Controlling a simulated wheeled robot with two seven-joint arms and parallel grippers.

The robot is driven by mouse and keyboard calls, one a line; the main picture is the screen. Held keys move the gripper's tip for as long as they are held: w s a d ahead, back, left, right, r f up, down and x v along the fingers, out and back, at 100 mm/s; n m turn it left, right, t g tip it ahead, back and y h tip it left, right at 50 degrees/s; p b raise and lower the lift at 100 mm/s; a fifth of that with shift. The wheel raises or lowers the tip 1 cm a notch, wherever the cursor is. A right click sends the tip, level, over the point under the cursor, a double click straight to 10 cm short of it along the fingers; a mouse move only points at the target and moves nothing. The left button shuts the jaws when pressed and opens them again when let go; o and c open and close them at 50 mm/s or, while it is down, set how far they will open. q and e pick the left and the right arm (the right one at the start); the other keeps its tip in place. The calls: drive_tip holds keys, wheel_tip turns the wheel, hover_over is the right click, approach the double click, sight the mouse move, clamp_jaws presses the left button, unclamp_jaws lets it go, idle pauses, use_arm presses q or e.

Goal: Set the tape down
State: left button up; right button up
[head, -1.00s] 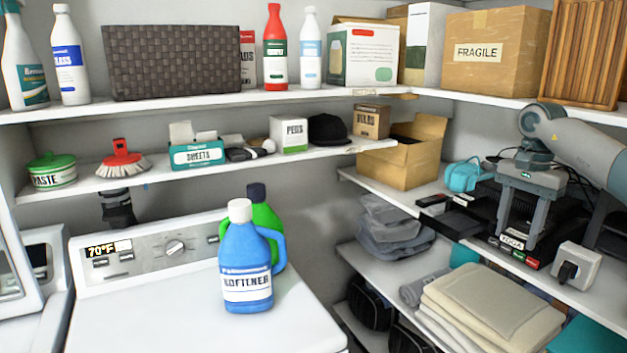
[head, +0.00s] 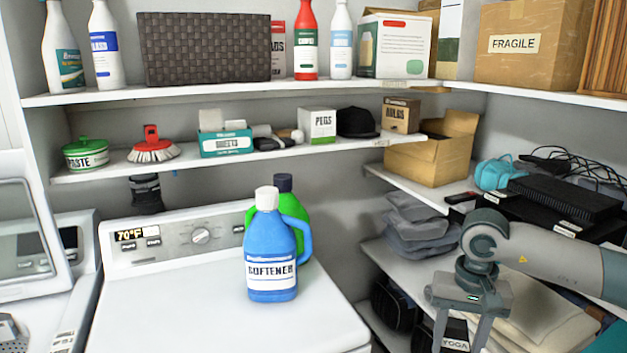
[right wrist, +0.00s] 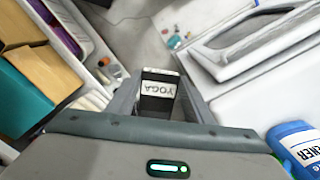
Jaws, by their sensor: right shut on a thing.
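The tape (head: 455,335) is a black cassette with a white label reading YOGA, low in the head view and cut by its bottom edge. It also shows in the right wrist view (right wrist: 158,105). My right gripper (head: 461,342) is shut on it, with one finger on each side. In the right wrist view the gripper (right wrist: 158,92) points down over the floor, and the tape hangs clear of any surface. My left gripper is not in view.
A white washer (head: 190,300) carries a blue softener jug (head: 270,265) and a green bottle (head: 288,187). Folded beige towels (head: 545,320) lie on the lower right shelf behind my right gripper. Black electronics (head: 565,198) with cables fill the shelf above. The washer top's front left is clear.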

drive_tip(key=s+a+f+n, duration=0.3)
drive_tip(key=s+a+f, duration=0.2)
drive_tip(key=s, duration=0.6)
drive_tip(key=shift+s+a+f+n+b, duration=0.2)
drive_tip(key=shift+a+n+b, duration=0.25)
drive_tip(key=shift+a, duration=0.5)
drive_tip(key=shift+w+a, duration=0.15)
idle(0.6)
